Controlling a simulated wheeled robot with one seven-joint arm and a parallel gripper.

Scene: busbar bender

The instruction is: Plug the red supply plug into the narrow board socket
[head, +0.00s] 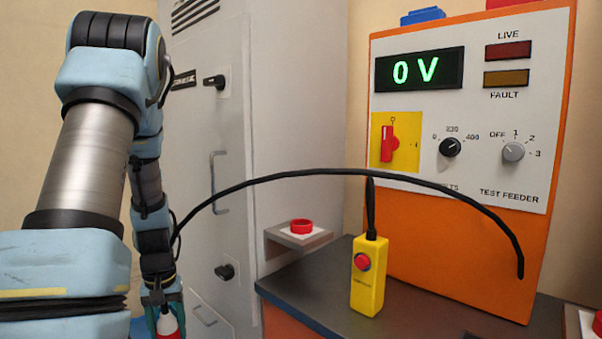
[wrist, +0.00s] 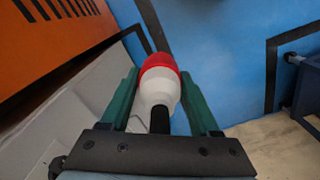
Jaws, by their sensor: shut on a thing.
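The supply plug (wrist: 159,90) has a red front end and a white body, with a black cable end toward me. My gripper (wrist: 160,78) is shut on it, a green finger on each side, and the red end points away from me. In the head view the plug (head: 167,325) and my gripper (head: 163,304) are low at the left, partly cut off by the bottom edge. A black cable (head: 330,172) arcs from beside my arm across to the orange test feeder (head: 450,240). I cannot make out a narrow board socket in either view.
A grey cabinet (head: 290,100) with handles stands behind my arm. A yellow pendant (head: 369,280) with a red button is at the dark bench (head: 320,308). A red button box (head: 300,232) is beside it. The feeder display (head: 418,70) reads 0 V. A blue surface (wrist: 225,60) lies beyond the plug.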

